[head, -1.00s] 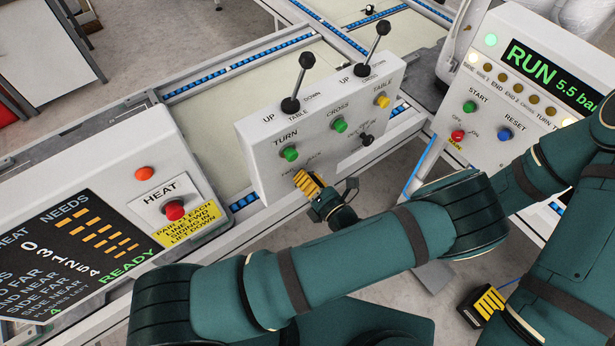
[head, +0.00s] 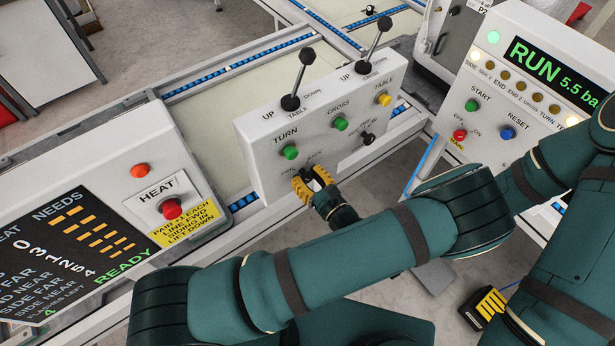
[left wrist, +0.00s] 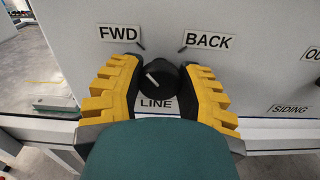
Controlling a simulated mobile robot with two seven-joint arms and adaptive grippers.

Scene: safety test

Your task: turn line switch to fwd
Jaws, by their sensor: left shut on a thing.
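The line switch (left wrist: 165,84) is a black round knob with a white pointer mark, on a white panel above the word LINE in the left wrist view. FWD is printed to its upper left and BACK to its upper right. The white mark slants up and left, to the FWD side. My left gripper (left wrist: 160,92) is shut on the knob, one yellow ridged finger on each side. In the head view my left gripper (head: 315,182) is at the lower edge of the control box (head: 262,153) and hides the knob. My right gripper (head: 488,303) shows partly at the lower right; its jaws are unclear.
Two black levers (head: 299,82) rise from the box top. Green TURN (head: 290,152) and CROSS (head: 340,123) buttons and another black knob (head: 367,139) are near my left gripper. A HEAT panel (head: 143,185) is left, a RUN panel (head: 487,85) right.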

